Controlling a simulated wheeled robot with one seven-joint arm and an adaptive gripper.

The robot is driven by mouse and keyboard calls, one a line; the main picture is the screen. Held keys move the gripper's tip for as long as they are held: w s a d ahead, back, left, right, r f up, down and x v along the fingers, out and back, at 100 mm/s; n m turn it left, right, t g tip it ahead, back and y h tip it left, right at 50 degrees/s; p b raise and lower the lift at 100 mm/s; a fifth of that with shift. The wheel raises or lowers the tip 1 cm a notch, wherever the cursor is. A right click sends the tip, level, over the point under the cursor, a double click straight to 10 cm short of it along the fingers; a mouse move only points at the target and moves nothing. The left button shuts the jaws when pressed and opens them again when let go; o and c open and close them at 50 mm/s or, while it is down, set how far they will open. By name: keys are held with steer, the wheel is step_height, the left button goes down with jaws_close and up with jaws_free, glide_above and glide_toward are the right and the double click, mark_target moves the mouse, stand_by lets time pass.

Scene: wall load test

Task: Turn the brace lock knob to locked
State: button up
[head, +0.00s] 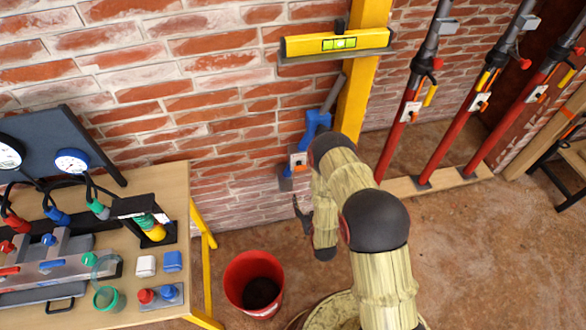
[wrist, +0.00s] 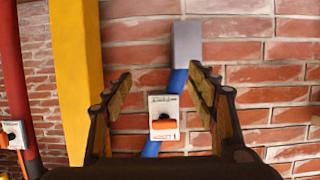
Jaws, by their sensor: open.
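The brace lock knob (wrist: 163,123) is orange and sits on a white plate (wrist: 163,107) on a blue brace (wrist: 178,82) against the brick wall. In the wrist view its bar lies roughly crosswise; the small print on the plate is too small to read. In the head view, the white plate with orange (head: 299,160) is low on the blue brace (head: 316,125). My gripper (wrist: 160,76) is open and empty, its fingers either side of the plate in the picture, with no contact seen. In the head view my gripper (head: 302,206) is partly hidden by my arm.
A yellow post (head: 360,90) with a yellow level (head: 337,43) stands beside the brace. Several red props (head: 398,135) stand to the right. A red bucket (head: 253,282) is on the floor below. A bench (head: 180,200) with gauges and small parts is at left.

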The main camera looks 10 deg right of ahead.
mark_target(301, 169)
step_height(301, 169, up, 9)
steer(key=w+t, duration=0.2)
steer(key=t, duration=0.2)
steer(key=shift+w+a+r+b, duration=0.1)
steer(key=shift+w+b, duration=0.35)
steer(key=shift+w, duration=1.6)
steer(key=shift+w+a+b, duration=0.1)
steer(key=shift+w+b, duration=0.3)
steer(key=shift+w, duration=1.6)
steer(key=shift+c, duration=1)
steer(key=c, duration=1)
